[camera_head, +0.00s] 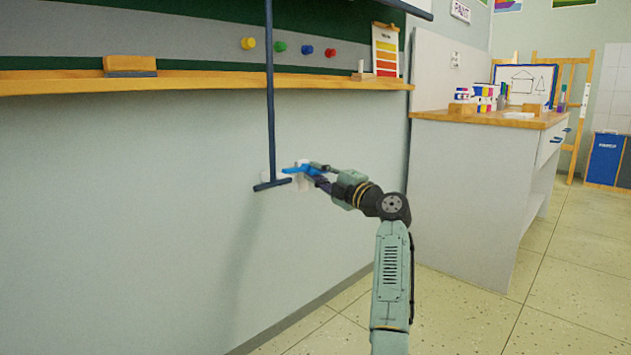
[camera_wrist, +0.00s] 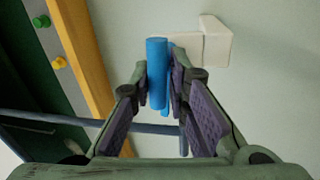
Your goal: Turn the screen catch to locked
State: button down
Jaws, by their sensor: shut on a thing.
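The screen catch is a blue handle (camera_head: 297,169) with a white mount (camera_head: 304,184) on the pale wall below the wooden ledge. In the wrist view the blue handle (camera_wrist: 157,72) stands between the finger ends, and the white L-shaped mount (camera_wrist: 214,42) lies beyond and to the right. My gripper (camera_head: 312,171), also seen in the wrist view (camera_wrist: 160,78), is shut on the blue handle. The fingers partly hide the handle. No lock marking is readable.
A dark blue rod (camera_head: 270,100) with a crossbar (camera_head: 272,185) hangs just left of the catch; the rod crosses the wrist view behind the fingers. The wooden ledge (camera_head: 210,83) juts out above. A white counter (camera_head: 470,170) stands to the right. The floor between is clear.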

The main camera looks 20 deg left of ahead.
jog(key=shift+r+n, duration=0.25)
jog(key=shift+n, duration=0.55)
jog(key=c, duration=1.7)
grip_release()
jog(key=shift+o, duration=0.6)
jog(key=shift+f, duration=0.15)
